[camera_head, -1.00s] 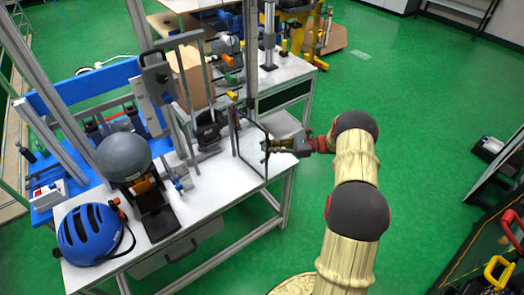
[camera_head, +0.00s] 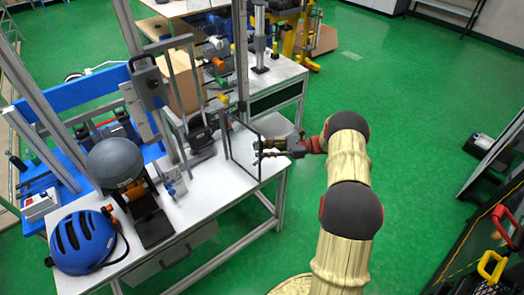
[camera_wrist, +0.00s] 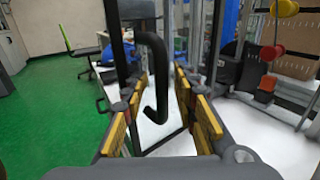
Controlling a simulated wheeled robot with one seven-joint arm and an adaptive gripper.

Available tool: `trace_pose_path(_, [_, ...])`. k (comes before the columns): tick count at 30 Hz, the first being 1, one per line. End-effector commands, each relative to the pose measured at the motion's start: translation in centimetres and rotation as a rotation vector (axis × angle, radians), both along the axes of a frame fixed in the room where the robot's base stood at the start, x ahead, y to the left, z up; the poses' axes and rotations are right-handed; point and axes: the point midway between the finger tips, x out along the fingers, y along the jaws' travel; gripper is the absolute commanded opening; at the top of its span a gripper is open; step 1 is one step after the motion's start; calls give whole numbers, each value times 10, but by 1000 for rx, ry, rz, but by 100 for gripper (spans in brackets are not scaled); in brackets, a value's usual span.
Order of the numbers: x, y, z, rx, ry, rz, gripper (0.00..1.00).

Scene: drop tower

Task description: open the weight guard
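The weight guard (camera_head: 233,145) is a clear panel in a dark frame, standing upright at the right end of the white table. In the wrist view its black bent handle (camera_wrist: 161,75) hangs in front of me, between my fingers. My gripper (camera_head: 258,149) is at the guard's right side, level with the panel. In the wrist view my gripper (camera_wrist: 160,112) has its yellow-and-black fingers spread apart on both sides of the handle. I see room between the fingers and the handle. Whether either finger touches the handle I cannot tell.
The white table (camera_head: 215,192) also holds a blue helmet (camera_head: 83,241), a grey dome on a stand (camera_head: 115,160) and upright metal posts. A second bench (camera_head: 283,72) stands behind. The green floor (camera_head: 420,110) to the right is mostly clear.

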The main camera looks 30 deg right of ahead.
Motion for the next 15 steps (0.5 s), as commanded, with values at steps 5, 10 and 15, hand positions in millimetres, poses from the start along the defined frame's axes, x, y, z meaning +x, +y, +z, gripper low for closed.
trace_pose_path(5, [-1, -3, 0, 0, -1, -1, 28])
trace_pose_path(10, [-10, -24, 0, 0, -1, -3, 28])
trace_pose_path(15, [-25, -56, -1, -1, -2, -4, 28])
